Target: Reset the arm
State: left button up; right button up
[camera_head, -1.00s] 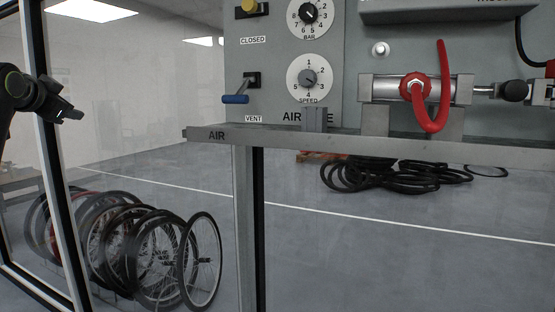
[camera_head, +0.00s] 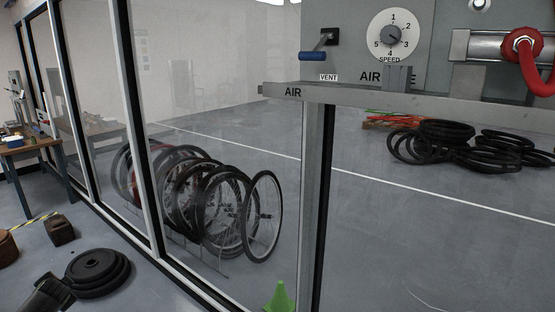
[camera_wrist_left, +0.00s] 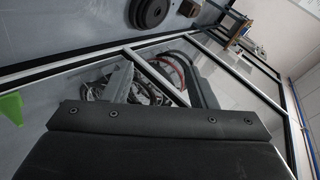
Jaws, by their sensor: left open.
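My left gripper (camera_wrist_left: 163,75) shows in the left wrist view with its two fingers spread apart and nothing between them. Behind the fingers are the glass wall and the wheels beyond it. In the head view a dark part at the bottom left corner looks like part of my left arm; its fingers cannot be made out there. My right arm and gripper are in neither view.
A grey air panel (camera_head: 350,60) with a speed dial (camera_head: 394,35) and a blue-handled lever (camera_head: 313,56) stands at upper right. Bicycle wheels (camera_head: 262,215) stand behind the framed glass. Black weight plates (camera_head: 97,270) lie on the floor near a workbench (camera_head: 30,147). A green cone (camera_head: 280,297) is at the bottom.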

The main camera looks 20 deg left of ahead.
pick_arm(q)
jog(key=s+a+f+m+g, duration=0.1)
jog(key=s+f, duration=0.4)
jog(key=s, duration=0.7)
jog(key=s+a+f+g, duration=0.15)
jog(key=s+f, duration=0.35)
jog(key=s, duration=0.6)
jog(key=s+a+f+m+g, duration=0.15)
jog(key=s+f, duration=0.25)
jog(key=s, duration=0.8)
jog(key=s+d+f+n+h, duration=0.1)
jog(key=s+d+f+h, duration=0.1)
jog(key=d+f, duration=1)
jog(key=s+d+f+n+h, duration=0.25)
jog(key=d+f, duration=0.65)
jog(key=d, duration=0.6)
jog(key=d+f+h, duration=0.2)
jog(key=d+f, duration=0.2)
jog(key=d, duration=1)
jog(key=d+f+n+h, duration=0.1)
jog(key=d+f, duration=0.3)
jog(key=d, duration=1)
jog(key=shift+w+f+h, duration=0.15)
jog(key=shift+w+h, duration=0.05)
jog(key=shift+h, duration=0.35)
jog(key=shift+w, duration=0.1)
